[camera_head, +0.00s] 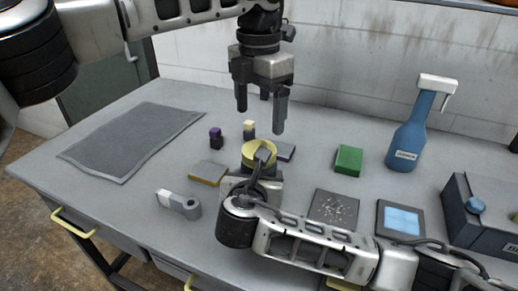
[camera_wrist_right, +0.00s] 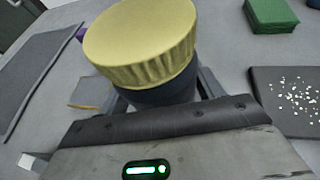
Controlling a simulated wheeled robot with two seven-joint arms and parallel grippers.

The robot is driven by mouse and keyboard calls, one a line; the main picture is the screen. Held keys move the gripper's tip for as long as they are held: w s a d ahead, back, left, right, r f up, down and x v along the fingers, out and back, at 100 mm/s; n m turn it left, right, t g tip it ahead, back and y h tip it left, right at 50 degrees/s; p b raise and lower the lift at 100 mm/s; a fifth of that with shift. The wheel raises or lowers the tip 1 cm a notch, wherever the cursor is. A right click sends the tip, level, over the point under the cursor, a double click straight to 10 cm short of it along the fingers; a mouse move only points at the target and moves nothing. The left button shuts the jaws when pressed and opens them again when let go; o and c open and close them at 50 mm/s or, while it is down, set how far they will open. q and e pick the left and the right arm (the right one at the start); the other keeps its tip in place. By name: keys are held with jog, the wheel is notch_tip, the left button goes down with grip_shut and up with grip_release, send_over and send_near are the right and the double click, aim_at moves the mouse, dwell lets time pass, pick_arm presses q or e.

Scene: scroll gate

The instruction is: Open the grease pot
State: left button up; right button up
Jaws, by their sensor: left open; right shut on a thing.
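The grease pot has a ribbed yellow lid (camera_head: 250,152), which shows from close up in the right wrist view (camera_wrist_right: 140,42). The lid sits on the pot's dark body (camera_wrist_right: 165,93). My right gripper (camera_wrist_right: 166,97) is shut around the dark body, below the lid. In the head view my right wrist hides most of the body, and I cannot tell whether the pot touches the table. My left gripper (camera_head: 261,117) points down, open and empty, above the pot and apart from the lid.
The grey table holds a dark mat (camera_head: 130,138), small purple (camera_head: 215,138) and cream-topped (camera_head: 249,130) containers, a yellow-edged pad (camera_head: 208,172), a green block (camera_head: 349,159), a blue spray bottle (camera_head: 410,135), a speckled pad (camera_head: 333,207), a light-blue pad (camera_head: 401,219) and a dark box (camera_head: 475,215).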

aim_at(259, 144)
pick_arm(q)
jog(key=m, duration=0.3)
jog(key=shift+m, duration=0.3)
jog(key=m, duration=1.2)
jog(key=shift+m, duration=0.3)
jog(key=m, duration=1.4)
jog(key=shift+f, duration=4)
jog(key=c, duration=1)
jog(key=shift+c, duration=0.2)
